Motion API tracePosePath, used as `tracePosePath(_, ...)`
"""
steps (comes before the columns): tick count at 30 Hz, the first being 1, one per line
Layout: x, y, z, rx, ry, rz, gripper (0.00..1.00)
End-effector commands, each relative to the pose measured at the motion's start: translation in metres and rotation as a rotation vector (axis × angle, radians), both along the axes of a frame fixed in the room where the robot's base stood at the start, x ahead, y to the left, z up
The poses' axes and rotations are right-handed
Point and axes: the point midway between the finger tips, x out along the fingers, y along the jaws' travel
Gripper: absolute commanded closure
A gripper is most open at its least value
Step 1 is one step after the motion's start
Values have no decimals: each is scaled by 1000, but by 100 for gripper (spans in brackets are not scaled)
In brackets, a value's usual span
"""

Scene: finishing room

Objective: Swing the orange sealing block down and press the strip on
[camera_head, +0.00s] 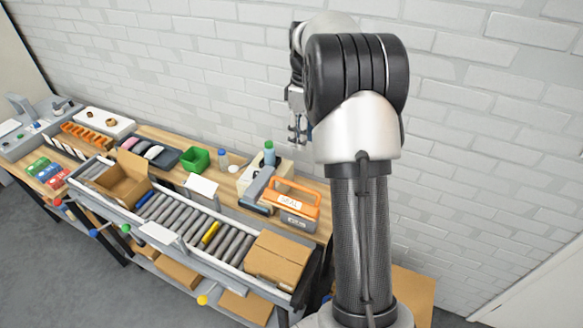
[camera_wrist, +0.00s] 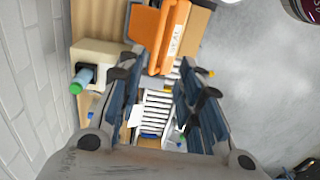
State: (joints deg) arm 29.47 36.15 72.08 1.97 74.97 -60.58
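The orange sealing block (camera_head: 300,207) stands at the right end of the bench, with a white label on its front and a grey part below. In the wrist view the orange block (camera_wrist: 172,38) shows at the top, its label reading SEAL, beyond my fingertips. My gripper (camera_head: 298,132) hangs fingers down above and behind the block in the head view, clear of it. I cannot make out the strip in either view.
A closed cardboard box (camera_head: 278,258) sits on the roller conveyor's (camera_head: 186,222) near end; an open box (camera_head: 125,182) is at its far end. A green-capped bottle (camera_head: 269,153) and beige box (camera_head: 248,180) stand behind the block. The brick wall (camera_head: 220,75) is close behind.

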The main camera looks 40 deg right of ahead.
Motion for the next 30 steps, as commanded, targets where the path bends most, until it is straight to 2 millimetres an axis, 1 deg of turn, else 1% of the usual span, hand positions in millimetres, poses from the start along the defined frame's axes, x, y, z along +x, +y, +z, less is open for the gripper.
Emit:
tracePosePath(5, 1, -3, -15, 6, 6, 8, 67)
tracePosePath(11, -2, 0, -52, 6, 8, 7, 67)
tracePosePath(21, -5, 5, -126, 6, 8, 6, 67)
tracePosePath(25, -5, 6, -149, 5, 6, 6, 67)
tracePosePath(30, -6, 7, -169, 4, 5, 6, 67)
